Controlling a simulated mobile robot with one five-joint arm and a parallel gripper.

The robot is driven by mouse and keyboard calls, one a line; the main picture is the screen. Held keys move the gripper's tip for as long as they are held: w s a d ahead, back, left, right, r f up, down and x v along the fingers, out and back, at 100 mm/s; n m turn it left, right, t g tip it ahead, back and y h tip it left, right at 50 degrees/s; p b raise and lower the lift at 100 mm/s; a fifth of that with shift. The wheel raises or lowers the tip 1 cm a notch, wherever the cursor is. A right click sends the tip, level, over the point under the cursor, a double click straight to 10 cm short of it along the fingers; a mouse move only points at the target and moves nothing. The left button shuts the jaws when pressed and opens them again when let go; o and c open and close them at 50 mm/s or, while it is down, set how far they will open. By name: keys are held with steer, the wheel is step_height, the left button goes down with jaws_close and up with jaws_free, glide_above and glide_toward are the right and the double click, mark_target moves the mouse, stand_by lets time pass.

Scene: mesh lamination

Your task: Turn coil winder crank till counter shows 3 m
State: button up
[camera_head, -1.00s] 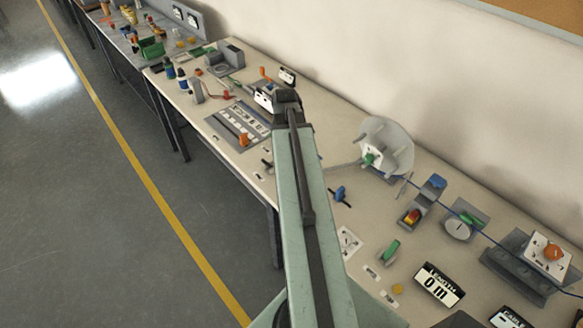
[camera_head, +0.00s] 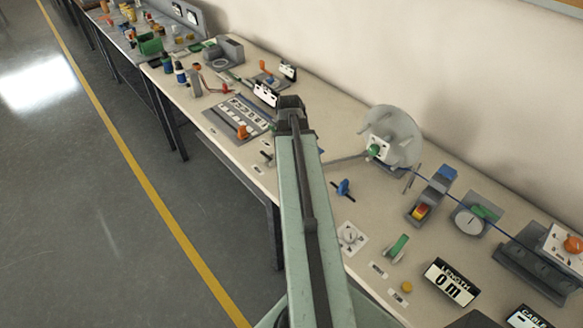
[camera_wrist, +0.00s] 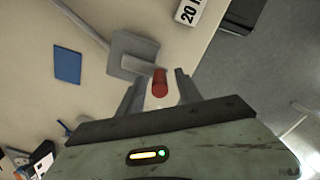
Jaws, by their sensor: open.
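The coil winder (camera_head: 402,135) is a pale grey disc with a green knob at its hub, on the right half of the bench in the head view. A grey bar reaches left from near it. The length counter (camera_head: 452,282) reads 0 m. My gripper (camera_wrist: 157,84) is open in the wrist view, with a red cylindrical handle (camera_wrist: 160,83) between its fingers. The handle stands by a grey block (camera_wrist: 134,54) with a grey bar. I cannot tell whether the fingers touch it. In the head view my arm hides the gripper.
A blue clamp (camera_head: 344,187), a dial plate (camera_head: 350,238) and a green lever (camera_head: 397,248) lie nearby. A blue cable runs right past a red-yellow switch (camera_head: 421,211) to a grey unit with an orange knob (camera_head: 573,245). The wrist view shows a sign (camera_wrist: 190,12) reading 20.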

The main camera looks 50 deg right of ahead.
jaws_close()
steer(key=shift+d+r, duration=0.1)
steer(key=shift+d, duration=0.4)
steer(key=shift+a, duration=0.35)
steer(key=w+d+m, duration=0.4)
steer(key=d+m, duration=0.3)
steer(key=m, duration=1.4)
steer(key=shift+w, duration=0.15)
